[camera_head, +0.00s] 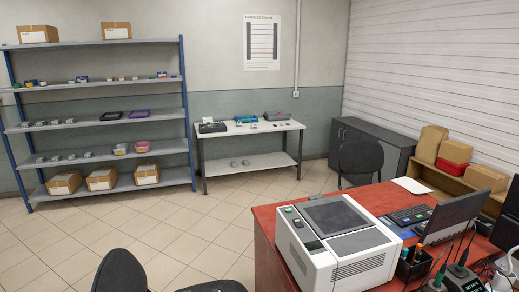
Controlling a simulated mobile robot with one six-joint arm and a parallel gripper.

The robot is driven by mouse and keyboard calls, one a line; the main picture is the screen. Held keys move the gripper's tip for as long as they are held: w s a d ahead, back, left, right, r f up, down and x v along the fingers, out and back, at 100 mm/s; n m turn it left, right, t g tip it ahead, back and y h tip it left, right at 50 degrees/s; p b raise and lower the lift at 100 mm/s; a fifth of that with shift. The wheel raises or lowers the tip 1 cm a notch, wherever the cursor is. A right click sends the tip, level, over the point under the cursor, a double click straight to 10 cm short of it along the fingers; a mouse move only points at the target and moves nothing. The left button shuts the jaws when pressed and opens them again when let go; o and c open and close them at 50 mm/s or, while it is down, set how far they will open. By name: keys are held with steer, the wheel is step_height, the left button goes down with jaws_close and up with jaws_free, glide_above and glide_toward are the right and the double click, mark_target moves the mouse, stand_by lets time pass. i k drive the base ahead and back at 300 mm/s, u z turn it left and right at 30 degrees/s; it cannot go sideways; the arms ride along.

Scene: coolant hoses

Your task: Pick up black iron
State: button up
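On the red desk (262,213) at the lower right, a small group of dark bench tools stands beside the white printer-like machine. It includes a black holder (408,270) with orange-tipped and green-tipped tools, and dark stands (463,278) with thin black upright shapes. One of these thin shapes may be the black iron, but they are too small and overlapped to tell which. The group is partly cut by the bottom edge. My gripper is not in view.
A shelf rack (100,122) and white table (250,128) line the back wall. Tiled floor between is clear.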

mark_target(459, 268)
steer(key=z, duration=1.3)
